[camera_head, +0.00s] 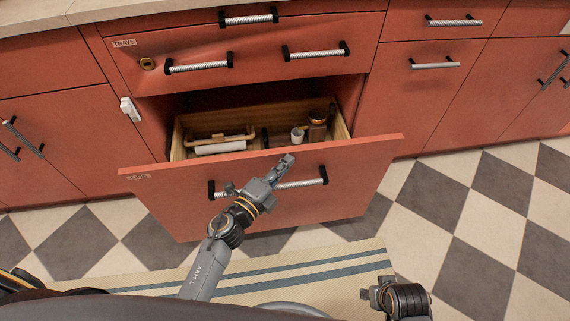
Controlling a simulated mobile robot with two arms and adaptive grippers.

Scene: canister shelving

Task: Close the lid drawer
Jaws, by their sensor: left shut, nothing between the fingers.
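The lid drawer (330,168) is a red drawer pulled open below the trays drawer, with a small label at its front's left end. Its front panel stands tilted toward me, and its silver handle with black ends (312,183) is partly hidden by my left arm. My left gripper (286,162) is shut and empty, near the top edge of the front panel; I cannot tell whether it touches it. My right gripper (372,293) shows only in part at the bottom right, well away from the drawer; its fingers are unclear.
The drawer holds a wooden-handled item (219,143), a white cup (297,135) and a brown jar (317,127). The trays drawer (255,50) above looks shut. A striped mat (340,265) lies on the checkered floor. The floor at right is clear.

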